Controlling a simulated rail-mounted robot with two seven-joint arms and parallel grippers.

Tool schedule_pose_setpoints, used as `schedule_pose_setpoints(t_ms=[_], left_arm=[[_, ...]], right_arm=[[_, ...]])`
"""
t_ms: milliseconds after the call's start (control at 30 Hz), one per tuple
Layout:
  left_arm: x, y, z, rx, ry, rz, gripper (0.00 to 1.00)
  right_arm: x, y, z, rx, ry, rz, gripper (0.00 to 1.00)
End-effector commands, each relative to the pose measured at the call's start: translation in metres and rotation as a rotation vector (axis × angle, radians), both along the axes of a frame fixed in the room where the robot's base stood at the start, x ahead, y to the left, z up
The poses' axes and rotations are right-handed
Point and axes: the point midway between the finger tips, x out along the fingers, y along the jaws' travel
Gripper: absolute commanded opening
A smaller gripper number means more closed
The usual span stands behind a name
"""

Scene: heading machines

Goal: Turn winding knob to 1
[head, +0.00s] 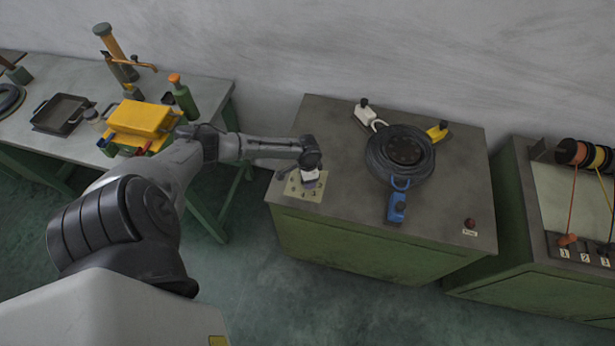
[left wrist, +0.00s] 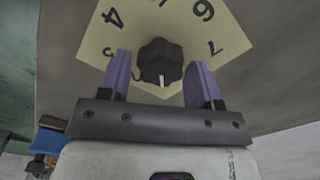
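The winding knob (left wrist: 160,62) is black and ridged, with a white pointer mark facing the gripper body, at the bottom of the left wrist view. It sits on a pale yellow dial plate (left wrist: 105,35) showing 3, 4, 6 and 7; the top number is cut off and the gripper hides the near part. My left gripper (left wrist: 159,83) is open, its purple fingers on either side of the knob with gaps visible. In the head view my left gripper (head: 311,181) is over the dial plate (head: 297,190), hiding the knob. My right gripper is not in view.
A tool table (head: 60,165) stands left, and a cabinet with wire spools (head: 585,155) stands right.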

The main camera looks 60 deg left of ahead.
Motion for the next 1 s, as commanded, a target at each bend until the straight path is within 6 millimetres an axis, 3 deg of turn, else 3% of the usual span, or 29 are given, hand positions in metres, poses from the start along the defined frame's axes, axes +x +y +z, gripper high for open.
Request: schedule_pose_setpoints(t_ms=[100, 467, 1000], left_arm=[[0.0, 0.0, 0.0, 0.0, 0.0, 0.0, 0.69], [0.0, 0.0, 0.009, 0.0, -0.001, 0.001, 0.69], [0.0, 0.0, 0.107, 0.001, -0.001, -0.002, 0.69]], right_arm=[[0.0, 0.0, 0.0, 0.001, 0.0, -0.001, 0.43], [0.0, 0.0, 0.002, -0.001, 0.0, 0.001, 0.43], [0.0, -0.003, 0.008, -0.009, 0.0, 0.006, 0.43]])
